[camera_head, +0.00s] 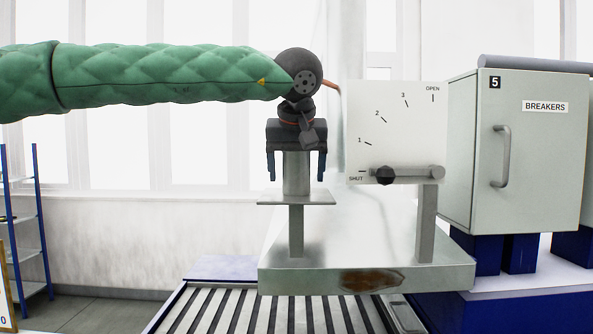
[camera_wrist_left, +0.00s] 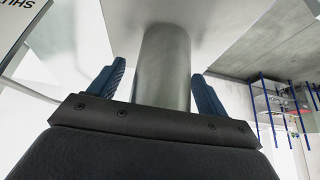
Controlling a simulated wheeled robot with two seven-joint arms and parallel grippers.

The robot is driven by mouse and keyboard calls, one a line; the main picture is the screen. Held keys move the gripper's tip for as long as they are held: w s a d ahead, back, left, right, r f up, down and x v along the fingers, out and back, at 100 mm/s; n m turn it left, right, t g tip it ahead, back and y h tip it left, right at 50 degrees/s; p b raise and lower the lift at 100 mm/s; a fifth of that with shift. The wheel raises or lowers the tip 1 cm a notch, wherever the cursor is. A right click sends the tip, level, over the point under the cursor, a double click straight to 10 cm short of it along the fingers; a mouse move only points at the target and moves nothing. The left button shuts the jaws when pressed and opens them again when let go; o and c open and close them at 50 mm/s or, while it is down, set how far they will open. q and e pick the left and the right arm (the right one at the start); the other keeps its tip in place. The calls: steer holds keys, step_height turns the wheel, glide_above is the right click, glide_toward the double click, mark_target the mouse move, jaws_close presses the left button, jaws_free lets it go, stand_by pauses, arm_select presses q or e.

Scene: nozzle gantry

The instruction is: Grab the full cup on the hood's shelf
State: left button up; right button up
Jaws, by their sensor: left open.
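The cup (camera_head: 296,172) is a plain grey metal cylinder. It stands upright on a small flat shelf (camera_head: 296,198) on a post at the hood's front left. My left gripper (camera_head: 296,165) points down over it from above. Its blue fingers are open, one on each side of the cup, with a gap at each side. In the left wrist view the cup (camera_wrist_left: 162,65) lies between the two fingers (camera_wrist_left: 160,90), and the shelf plate (camera_wrist_left: 215,25) is beyond it. The cup's top and contents are hidden by the gripper. My right gripper does not show.
The hood (camera_head: 365,277) is a metal slab over a slatted bed (camera_head: 270,312). A white dial panel (camera_head: 395,120) with a dark-knobbed lever (camera_head: 410,173) near SHUT stands right of the gripper. A breaker cabinet (camera_head: 540,160) is farther right. Blue racks (camera_head: 38,220) stand far left.

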arm_select(q)
steer(key=shift+f, duration=0.1)
steer(key=shift+s, duration=0.1)
steer(key=shift+c, duration=0.9)
steer(key=c, duration=1)
steer(key=shift+o, duration=0.2)
